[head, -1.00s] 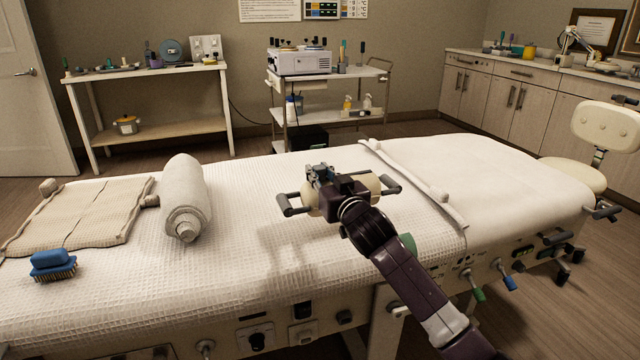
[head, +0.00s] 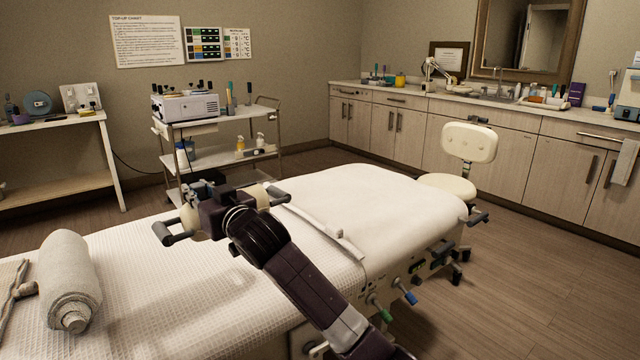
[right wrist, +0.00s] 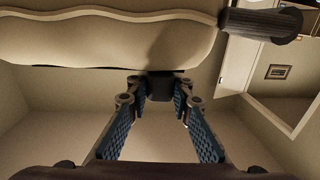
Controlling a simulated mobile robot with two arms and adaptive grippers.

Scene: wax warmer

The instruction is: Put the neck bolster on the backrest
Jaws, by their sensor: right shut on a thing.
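The neck bolster (head: 190,216) is a cream padded roll with dark handles at its ends. My right gripper (right wrist: 160,90) is shut on a dark block at the bolster and holds it above the treatment bed. The gripper and arm cover the bolster's middle in the head view. In the right wrist view the bolster (right wrist: 110,42) fills the top, with one dark handle at upper right. The smooth white section at the bed's right end (head: 385,200) looks like the backrest; the bolster is left of it. My left gripper is not in view.
A rolled towel (head: 70,275) lies on the bed's left part. A white strip (head: 325,232) crosses the bed beside the white section. A trolley (head: 230,128) stands behind the bed. A cream stool (head: 468,145) stands beyond its right end. Floor at right is clear.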

